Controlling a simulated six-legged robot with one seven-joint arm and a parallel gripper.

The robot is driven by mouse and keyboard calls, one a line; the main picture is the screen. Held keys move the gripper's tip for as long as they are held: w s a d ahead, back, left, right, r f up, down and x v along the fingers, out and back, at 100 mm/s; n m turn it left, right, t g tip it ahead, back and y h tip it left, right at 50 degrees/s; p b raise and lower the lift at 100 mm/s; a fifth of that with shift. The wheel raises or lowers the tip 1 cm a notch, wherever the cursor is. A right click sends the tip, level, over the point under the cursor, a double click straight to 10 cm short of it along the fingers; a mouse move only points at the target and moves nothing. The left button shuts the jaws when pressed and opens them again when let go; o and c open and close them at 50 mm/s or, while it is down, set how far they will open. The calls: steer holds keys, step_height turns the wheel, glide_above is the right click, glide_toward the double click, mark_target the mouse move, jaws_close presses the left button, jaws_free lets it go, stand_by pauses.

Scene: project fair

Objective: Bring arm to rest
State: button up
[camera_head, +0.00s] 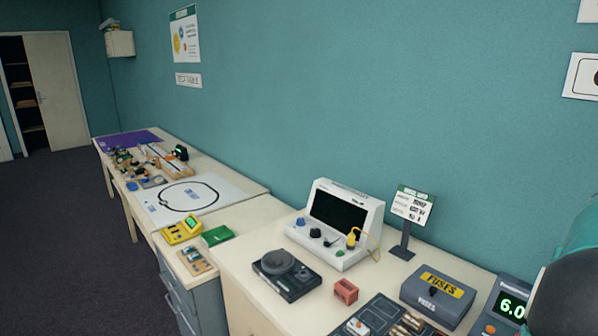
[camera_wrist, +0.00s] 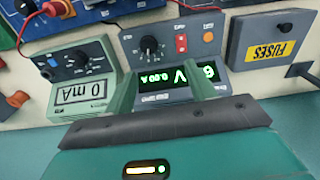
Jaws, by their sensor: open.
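My gripper (camera_wrist: 160,78) shows in the wrist view with its two green fingers spread apart and nothing held between them. It is over a bench-top power supply (camera_wrist: 168,47) with a lit green display, a knob and a red switch. Whether the fingers touch it cannot be told. Part of my teal and dark arm fills the right edge of the head view, where the gripper itself is hidden. The power supply's display (camera_head: 511,304) reads 6.0 beside my arm.
A grey fuses box (camera_head: 437,291) and a sign stand (camera_head: 407,221) are near the arm. A white console (camera_head: 336,222), a dark round-topped device (camera_head: 286,273) and a red block (camera_head: 345,291) share the bench. In the wrist view, a meter (camera_wrist: 82,79) reads 0 mA. Floor (camera_head: 60,230) is clear at left.

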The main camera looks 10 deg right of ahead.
steer(key=w+a+r+n+t, duration=0.1)
steer(key=w+a+n, duration=0.15)
steer(key=a, duration=0.55)
steer(key=w+a+r+n+t, duration=0.1)
steer(key=w+a+r, duration=0.15)
steer(key=a, duration=0.55)
steer(key=w+a+r+n, duration=0.15)
steer(key=w+a, duration=0.25)
steer(key=a, duration=0.4)
steer(key=s+a+f+n+t, duration=0.1)
steer(key=s+a+f+n, duration=0.1)
steer(key=a, duration=0.9)
steer(key=s+a+f+n+t, duration=0.2)
steer(key=s+a+n, duration=0.3)
steer(key=a, duration=0.7)
steer(key=shift+f, duration=0.5)
steer(key=c, duration=0.4)
steer(key=shift+d, duration=0.15)
